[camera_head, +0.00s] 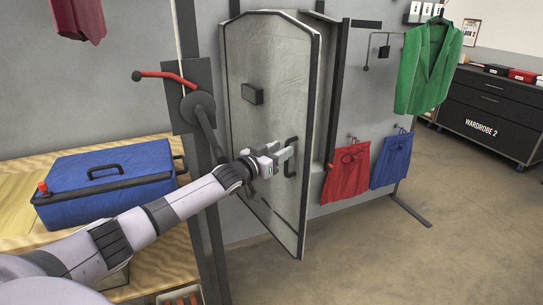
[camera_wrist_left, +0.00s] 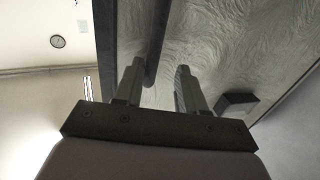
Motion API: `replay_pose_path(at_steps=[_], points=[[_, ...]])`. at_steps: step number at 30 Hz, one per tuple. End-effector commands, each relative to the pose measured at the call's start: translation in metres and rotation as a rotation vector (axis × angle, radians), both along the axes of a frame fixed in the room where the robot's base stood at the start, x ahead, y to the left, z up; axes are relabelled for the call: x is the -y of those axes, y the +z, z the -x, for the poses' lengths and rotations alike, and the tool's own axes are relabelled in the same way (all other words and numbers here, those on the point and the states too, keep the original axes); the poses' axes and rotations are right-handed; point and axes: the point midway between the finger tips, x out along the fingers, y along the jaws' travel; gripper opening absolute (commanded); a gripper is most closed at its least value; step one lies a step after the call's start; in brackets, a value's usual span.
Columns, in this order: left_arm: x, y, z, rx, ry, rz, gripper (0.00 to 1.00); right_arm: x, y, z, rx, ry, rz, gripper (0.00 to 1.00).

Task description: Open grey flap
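The grey flap (camera_head: 270,75) is a tall, dark-edged panel in the middle of the head view. It stands at an angle to the dark frame (camera_head: 337,95) on its right, with its near edge out from the frame. A dark bar handle (camera_head: 291,158) is on its face, low and to the right. My left gripper (camera_head: 283,153) is at this handle. In the left wrist view its fingers (camera_wrist_left: 159,88) are apart, and the handle (camera_wrist_left: 157,40) runs between them, closer to the left finger. Contact is not clear. My right gripper is not in view.
A dark block (camera_head: 252,94) sticks out from the flap's face. A lever with a red grip (camera_head: 165,76) is left of the flap. A blue case (camera_head: 105,180) lies on the wooden bench. Red shorts (camera_head: 346,173) hang right of the frame.

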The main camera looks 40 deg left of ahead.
Motion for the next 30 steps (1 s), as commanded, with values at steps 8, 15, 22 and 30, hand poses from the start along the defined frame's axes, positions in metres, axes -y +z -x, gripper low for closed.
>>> replay_pose_path(at_steps=[8,15,22,30], points=[[-0.001,-0.002,0.029,-0.001,-0.004,0.000,0.40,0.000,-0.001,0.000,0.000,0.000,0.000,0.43],[-0.002,0.000,0.040,-0.001,-0.004,-0.002,0.40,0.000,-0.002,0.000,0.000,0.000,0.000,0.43],[-0.002,0.000,0.041,0.000,-0.004,-0.002,0.40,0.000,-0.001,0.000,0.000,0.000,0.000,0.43],[0.011,-0.018,0.047,-0.024,-0.019,-0.005,0.00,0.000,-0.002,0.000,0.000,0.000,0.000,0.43]])
